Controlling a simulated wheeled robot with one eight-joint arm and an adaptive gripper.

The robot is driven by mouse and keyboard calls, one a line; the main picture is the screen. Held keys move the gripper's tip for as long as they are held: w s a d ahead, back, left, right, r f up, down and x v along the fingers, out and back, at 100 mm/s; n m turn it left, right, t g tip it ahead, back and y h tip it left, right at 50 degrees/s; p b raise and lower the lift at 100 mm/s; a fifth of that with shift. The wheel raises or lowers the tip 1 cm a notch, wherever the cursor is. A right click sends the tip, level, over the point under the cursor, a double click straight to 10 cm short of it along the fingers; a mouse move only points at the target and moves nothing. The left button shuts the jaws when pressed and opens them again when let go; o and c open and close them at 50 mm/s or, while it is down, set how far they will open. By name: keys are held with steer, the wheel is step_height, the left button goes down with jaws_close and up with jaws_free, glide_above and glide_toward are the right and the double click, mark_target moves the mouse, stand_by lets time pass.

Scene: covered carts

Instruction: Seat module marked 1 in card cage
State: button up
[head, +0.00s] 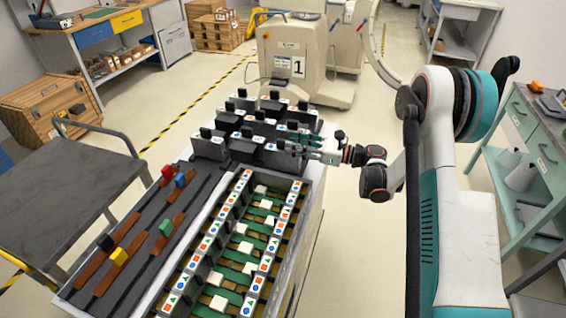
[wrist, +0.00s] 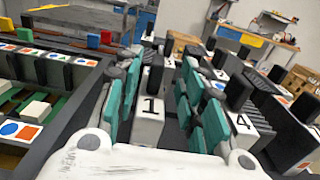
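The module marked 1 (wrist: 150,118) is a white block with a black upright handle, seen in the wrist view between the teal fingers of my gripper (wrist: 164,72). The fingers are apart on either side of it; I cannot see them pressing on it. In the head view my gripper (head: 290,142) reaches in from the right, low over the front right of the block of modules. The card cage (head: 315,178) is the long open box in front, with green strips, pale blocks and symbol-marked label rows. Its edge also shows in the wrist view (wrist: 84,102).
A module marked 4 (wrist: 240,122) stands close right of my fingers in the wrist view. Several black-handled modules (head: 240,118) crowd around. A dark board (head: 140,235) with coloured blocks lies left of the cage. A grey cart (head: 65,185) stands further left.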

mark_target(283, 140)
steer(key=b+x, duration=0.1)
steer(key=x, duration=0.3)
steer(key=shift+s+f, duration=0.15)
steer(key=shift+f, duration=0.05)
steer(key=shift+a+r+b, duration=0.1)
steer(key=shift+a+b, duration=0.2)
jaws_close()
steer(key=shift+r, duration=0.1)
